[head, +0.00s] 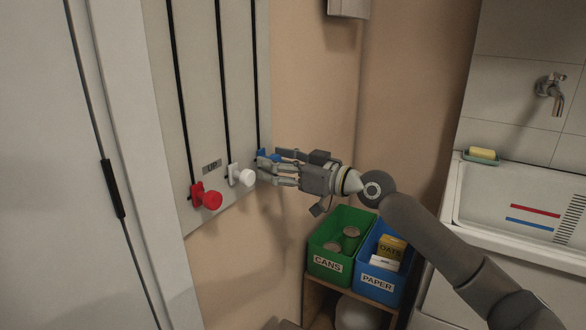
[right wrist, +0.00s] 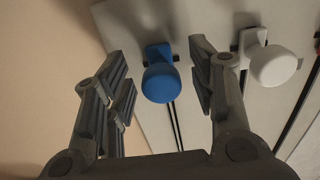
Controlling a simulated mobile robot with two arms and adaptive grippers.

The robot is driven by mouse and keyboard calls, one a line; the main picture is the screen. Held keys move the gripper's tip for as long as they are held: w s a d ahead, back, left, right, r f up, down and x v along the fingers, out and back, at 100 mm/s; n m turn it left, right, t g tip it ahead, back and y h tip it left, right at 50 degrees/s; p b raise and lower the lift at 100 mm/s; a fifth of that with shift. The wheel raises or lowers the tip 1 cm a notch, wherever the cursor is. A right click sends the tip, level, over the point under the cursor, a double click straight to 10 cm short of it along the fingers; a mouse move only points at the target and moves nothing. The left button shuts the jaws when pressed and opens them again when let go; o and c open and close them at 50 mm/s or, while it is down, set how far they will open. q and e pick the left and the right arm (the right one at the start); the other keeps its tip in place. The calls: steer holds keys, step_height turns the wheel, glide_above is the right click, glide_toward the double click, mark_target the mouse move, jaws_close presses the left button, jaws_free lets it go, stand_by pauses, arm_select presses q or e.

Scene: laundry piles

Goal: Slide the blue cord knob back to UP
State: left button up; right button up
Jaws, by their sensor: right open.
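The blue cord knob (head: 263,154) sits low on the rightmost dark slot of the pale wall panel (head: 198,60), partly hidden by my right gripper. In the right wrist view the blue knob (right wrist: 161,82) shows whole, between the two spread fingers. My right gripper (head: 268,167) is open around it, with a gap on each side. A white knob (head: 242,176) and a red knob (head: 207,198) sit low on the other two slots. My left gripper is not in view.
A green CANS bin (head: 325,262) and a blue PAPER bin (head: 376,282) stand on a wooden shelf below my right arm. A sink (head: 460,205) with a tap (head: 551,92) is at the right. A pale door (head: 40,150) is at the left.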

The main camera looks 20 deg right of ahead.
steer(key=v, duration=1.1)
steer(key=shift+s, duration=0.25)
steer(key=shift+d, duration=0.2)
